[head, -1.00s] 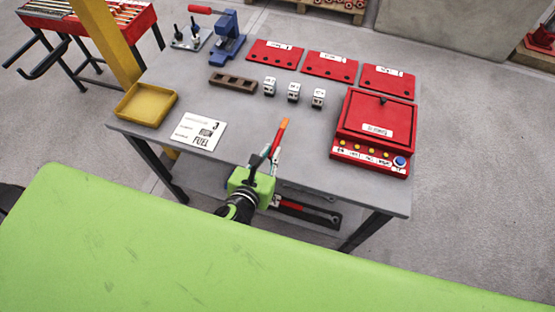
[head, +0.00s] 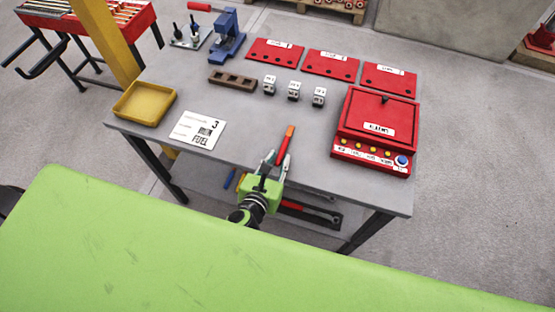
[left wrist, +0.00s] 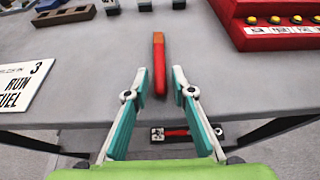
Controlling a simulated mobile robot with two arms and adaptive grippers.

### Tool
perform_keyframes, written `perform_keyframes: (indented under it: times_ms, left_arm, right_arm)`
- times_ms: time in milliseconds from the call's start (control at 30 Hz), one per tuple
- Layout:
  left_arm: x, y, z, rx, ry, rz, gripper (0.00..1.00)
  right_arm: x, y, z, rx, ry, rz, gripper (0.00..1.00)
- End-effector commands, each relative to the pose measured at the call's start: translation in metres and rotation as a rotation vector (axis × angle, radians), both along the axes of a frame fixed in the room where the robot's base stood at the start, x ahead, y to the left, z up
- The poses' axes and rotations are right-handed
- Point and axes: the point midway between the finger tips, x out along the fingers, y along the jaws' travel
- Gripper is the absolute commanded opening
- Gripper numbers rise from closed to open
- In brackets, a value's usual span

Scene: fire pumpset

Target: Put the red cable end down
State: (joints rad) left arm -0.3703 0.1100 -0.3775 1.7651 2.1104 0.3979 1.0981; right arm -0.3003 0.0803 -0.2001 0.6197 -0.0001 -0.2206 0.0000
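The red cable end (head: 284,148) is a short red piece with an orange tip at the table's front part. In the left wrist view the cable end (left wrist: 159,68) points away from me, its near part between my fingertips. It appears to rest on the grey tabletop, though exact contact is hard to tell. My left gripper (head: 274,164) is at the table's front edge. In the left wrist view the left gripper (left wrist: 160,78) is open, with a gap on each side of the cable end. My right gripper is in neither view.
The grey table (head: 240,125) has clear room around the cable end. A red box with buttons (head: 375,130) stands on the right. A white card (head: 198,131) and a yellow tray (head: 145,104) are on the left. Small white blocks (head: 293,91) stand behind. Tools (head: 310,213) lie below.

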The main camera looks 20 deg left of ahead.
Motion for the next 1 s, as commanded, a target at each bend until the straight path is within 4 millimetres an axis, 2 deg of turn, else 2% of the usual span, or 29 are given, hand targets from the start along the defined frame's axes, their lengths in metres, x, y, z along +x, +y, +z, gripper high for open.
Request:
perform_keyframes:
  times_ms: [433, 567, 800, 1000]
  left_arm:
    - [-0.003, 0.000, 0.005, 0.000, 0.001, -0.001, 0.29]
    - [-0.021, 0.001, 0.010, -0.001, 0.002, -0.002, 0.29]
    - [-0.068, 0.002, 0.028, -0.002, 0.003, -0.001, 0.29]
    - [-0.097, 0.004, 0.041, -0.001, 0.002, -0.001, 0.29]
  right_arm:
    - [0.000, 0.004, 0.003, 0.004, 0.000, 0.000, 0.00]
    - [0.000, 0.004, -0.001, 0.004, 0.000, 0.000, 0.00]
    - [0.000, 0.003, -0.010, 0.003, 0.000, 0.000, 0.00]
    - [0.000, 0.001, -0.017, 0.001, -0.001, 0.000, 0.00]
